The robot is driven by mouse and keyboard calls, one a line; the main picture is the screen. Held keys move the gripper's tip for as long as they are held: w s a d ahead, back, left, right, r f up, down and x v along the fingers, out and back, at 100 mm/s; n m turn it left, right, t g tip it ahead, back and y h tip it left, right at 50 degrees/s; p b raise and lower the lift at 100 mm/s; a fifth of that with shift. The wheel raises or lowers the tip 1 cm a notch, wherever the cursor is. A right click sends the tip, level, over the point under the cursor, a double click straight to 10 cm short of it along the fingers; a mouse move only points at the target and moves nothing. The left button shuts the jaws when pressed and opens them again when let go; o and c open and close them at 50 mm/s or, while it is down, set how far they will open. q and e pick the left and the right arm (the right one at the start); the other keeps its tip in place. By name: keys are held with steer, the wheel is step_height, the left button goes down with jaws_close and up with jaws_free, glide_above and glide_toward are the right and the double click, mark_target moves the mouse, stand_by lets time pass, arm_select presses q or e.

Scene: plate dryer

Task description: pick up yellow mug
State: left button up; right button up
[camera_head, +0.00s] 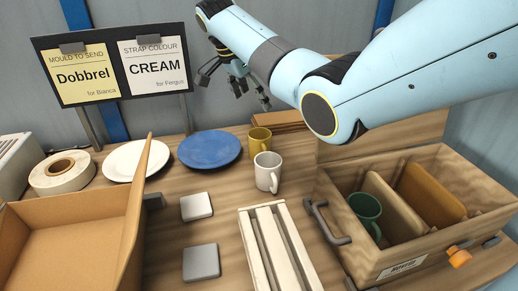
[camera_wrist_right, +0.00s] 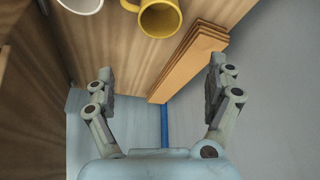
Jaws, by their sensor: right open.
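The yellow mug (camera_head: 260,141) stands upright at the back of the table, just behind a white mug (camera_head: 268,172). In the right wrist view the yellow mug (camera_wrist_right: 160,18) is at the top, cut off by the frame edge, beyond my fingertips. My right gripper (camera_head: 236,88) hangs above and to the left of the yellow mug, apart from it. In its wrist view my right gripper (camera_wrist_right: 162,72) is open, with nothing between its fingers. My left gripper is not in view.
Brown boards (camera_head: 278,121) lie behind the yellow mug. A blue plate (camera_head: 210,149) and a white plate (camera_head: 125,162) lie left. A wooden crate (camera_head: 455,150) with a green mug (camera_head: 366,211) stands right. A sign board (camera_head: 115,65) stands at the back left. A slatted rack (camera_head: 272,250) lies in front.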

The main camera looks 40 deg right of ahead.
steer(key=b, duration=0.5)
glide_toward(259, 129)
step_height(259, 129, down, 3)
steer(key=s, duration=0.2)
steer(key=x, duration=0.4)
steer(key=shift+s+d+f, duration=0.1)
steer(key=shift+s+f, duration=0.05)
steer(key=shift+f, duration=0.2)
steer(key=x, duration=0.5)
steer(key=shift+a+f, duration=0.2)
steer(key=shift+f, duration=0.2)
steer(key=c, duration=1.4)
